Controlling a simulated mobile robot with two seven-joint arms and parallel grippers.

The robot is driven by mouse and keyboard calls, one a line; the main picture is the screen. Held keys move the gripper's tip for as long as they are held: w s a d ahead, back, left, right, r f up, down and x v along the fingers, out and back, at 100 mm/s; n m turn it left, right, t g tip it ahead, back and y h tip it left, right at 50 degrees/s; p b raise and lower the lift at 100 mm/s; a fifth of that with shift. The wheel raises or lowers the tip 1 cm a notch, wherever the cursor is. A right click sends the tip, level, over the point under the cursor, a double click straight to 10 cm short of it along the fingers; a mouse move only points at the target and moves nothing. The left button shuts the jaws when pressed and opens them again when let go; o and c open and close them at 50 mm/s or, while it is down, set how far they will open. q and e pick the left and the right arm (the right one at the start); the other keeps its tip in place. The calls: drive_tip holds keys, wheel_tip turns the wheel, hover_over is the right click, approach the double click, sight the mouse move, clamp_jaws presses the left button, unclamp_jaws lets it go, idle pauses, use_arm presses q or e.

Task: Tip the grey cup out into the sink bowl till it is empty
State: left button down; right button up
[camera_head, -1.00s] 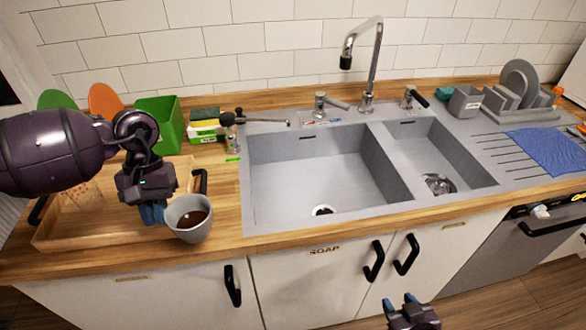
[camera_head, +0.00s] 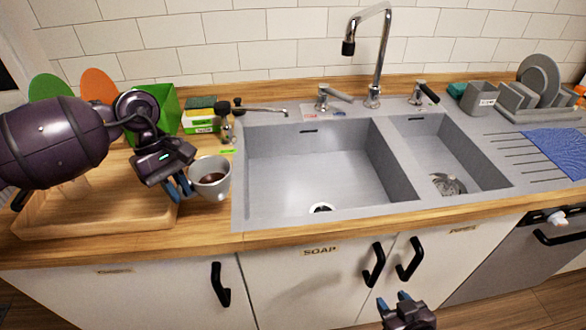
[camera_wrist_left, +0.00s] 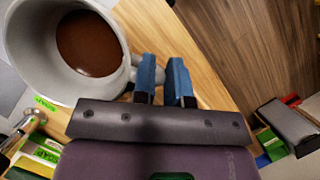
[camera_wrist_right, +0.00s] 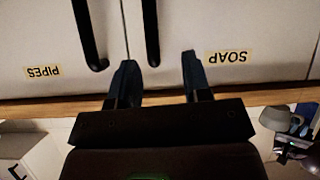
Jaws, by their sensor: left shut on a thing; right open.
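The grey cup (camera_head: 211,181) holds dark brown liquid and is just left of the sink's left rim, over the wooden counter. It also shows in the left wrist view (camera_wrist_left: 38,62), with the brown liquid inside. My left gripper (camera_head: 186,190) is shut on the cup at its handle side; its blue fingertips (camera_wrist_left: 165,80) are close together there. The cup looks close to upright. The sink bowl (camera_head: 310,165) is the large left basin, to the right of the cup, and looks empty. My right gripper (camera_head: 395,304) is open and empty, low in front of the cabinet doors.
A wooden tray (camera_head: 95,225) lies on the counter at left, under my left arm. A green box (camera_head: 165,108), sponges (camera_head: 202,115) and a dark-handled tool stand behind the cup. The chrome faucet (camera_head: 377,60) rises behind the sink. A smaller basin (camera_head: 440,160) lies right of the bowl.

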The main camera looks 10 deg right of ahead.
use_arm(q)
drive_tip(key=w+d+f+n+t+b, duration=0.1)
drive_tip(key=w+d+n+b, duration=0.1)
drive_tip(key=d+n, duration=0.1)
drive_tip(key=w+d+f+n+t+h+b, duration=0.1)
drive_tip(key=w+d+f+n+b, duration=0.1)
drive_tip(key=d+n, duration=0.1)
drive_tip(key=w+d+f+n+t+b, duration=0.1)
drive_tip(key=w+d+n+b, duration=0.1)
drive_tip(key=d+n, duration=0.2)
drive_tip(key=shift+w+d+f+n+t+h, duration=0.1)
drive_tip(key=shift+f+n+t+h, duration=0.2)
drive_tip(key=shift+n+h, duration=0.1)
drive_tip(key=shift+w+d+f+n+b, duration=0.1)
drive_tip(key=shift+w+d+n+b, duration=0.2)
drive_tip(key=shift+d+n, duration=0.2)
drive_tip(key=shift+d+t, duration=0.1)
drive_tip(key=shift+t, duration=0.2)
use_arm(e)
wheel_tip(320, 180, down, 8)
drive_tip(key=s+g, duration=0.1)
drive_tip(key=shift+a+r, duration=0.15)
drive_tip(key=shift+a, duration=0.05)
use_arm(q)
drive_tip(key=shift+r, duration=0.2)
use_arm(e)
drive_tip(key=shift+r, duration=0.1)
